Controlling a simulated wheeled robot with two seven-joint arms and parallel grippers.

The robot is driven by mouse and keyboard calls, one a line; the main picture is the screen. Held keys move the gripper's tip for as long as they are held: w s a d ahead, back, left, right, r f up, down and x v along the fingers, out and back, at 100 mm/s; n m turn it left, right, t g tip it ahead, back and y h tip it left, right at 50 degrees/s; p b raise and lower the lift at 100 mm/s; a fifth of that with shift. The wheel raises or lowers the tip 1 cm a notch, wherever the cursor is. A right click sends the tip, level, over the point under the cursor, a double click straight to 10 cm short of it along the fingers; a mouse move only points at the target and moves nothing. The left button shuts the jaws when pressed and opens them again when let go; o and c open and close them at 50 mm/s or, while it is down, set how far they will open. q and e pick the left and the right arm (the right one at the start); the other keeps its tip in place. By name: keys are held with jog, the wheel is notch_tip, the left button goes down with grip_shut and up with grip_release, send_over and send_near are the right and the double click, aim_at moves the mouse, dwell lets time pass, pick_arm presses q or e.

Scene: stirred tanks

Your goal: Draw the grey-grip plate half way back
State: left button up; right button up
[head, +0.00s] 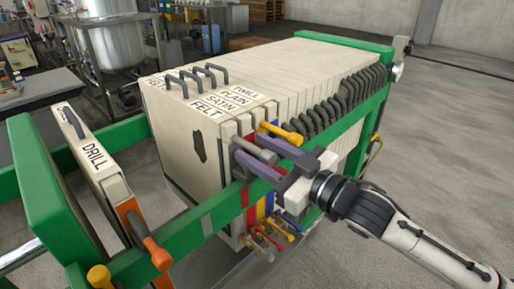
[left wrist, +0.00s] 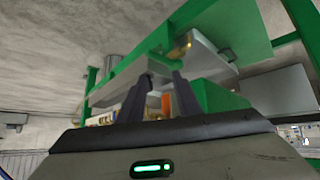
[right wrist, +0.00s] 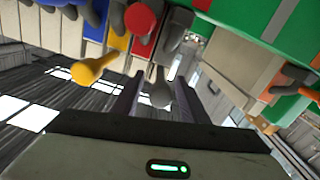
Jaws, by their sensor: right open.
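The grey grip (head: 252,147) sticks out over the green side rail from the front end of the pale plate stack. The front plates are labelled FELT (head: 207,108), SATIN, PLAIN and TWILL; I cannot tell for sure which carries the grey grip. My right gripper (head: 247,144) is open, with its two purple-grey fingers on either side of the grey grip. The right wrist view shows the grey grip (right wrist: 160,90) between the fingers, not clamped. My left gripper (left wrist: 160,88) is open and empty, and out of the head view.
A yellow grip (head: 282,132) sits just beyond the right fingers. The DRILL plate (head: 95,160) with an orange grip (head: 157,252) stands apart near the green end plate (head: 45,190), leaving a gap before the stack. Small coloured valves (head: 270,238) hang below the rail.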

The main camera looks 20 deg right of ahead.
pick_arm(q)
jog(key=shift+w, duration=0.1)
pick_arm(e)
jog(key=shift+w+a, duration=0.15)
jog(key=shift+w, duration=0.1)
pick_arm(q)
jog(key=shift+r, duration=0.1)
pick_arm(e)
grip_shut()
pick_arm(q)
jog(key=shift+r, duration=0.1)
pick_arm(e)
jog(key=shift+s+a, duration=0.1)
